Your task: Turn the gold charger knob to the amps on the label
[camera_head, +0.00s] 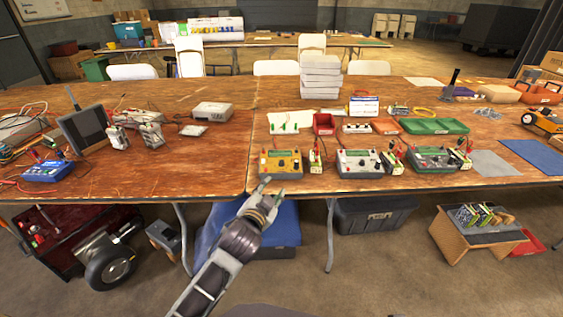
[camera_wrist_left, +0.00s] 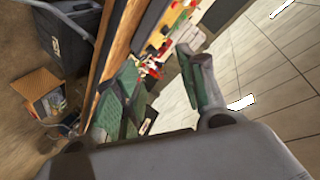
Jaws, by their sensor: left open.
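The gold charger (camera_head: 281,163) sits near the front edge of the wooden table, just right of the seam between two tabletops. It has a dark display and small controls; the knob's setting is too small to read. A battery (camera_head: 316,158) with red clips stands to its right; I cannot read a label on it. My left gripper (camera_head: 267,188) is open and empty, just in front of and below the gold charger at the table edge, apart from it. In the left wrist view its fingers (camera_wrist_left: 160,95) are spread, with the table edge beyond. My right gripper is not in view.
A white charger (camera_head: 359,162) and a green charger (camera_head: 433,159) stand to the right with batteries beside them. A blue charger (camera_head: 47,171) is at far left. Red and green trays (camera_head: 436,126) lie behind. The table's front edge (camera_head: 220,197) is close to my gripper.

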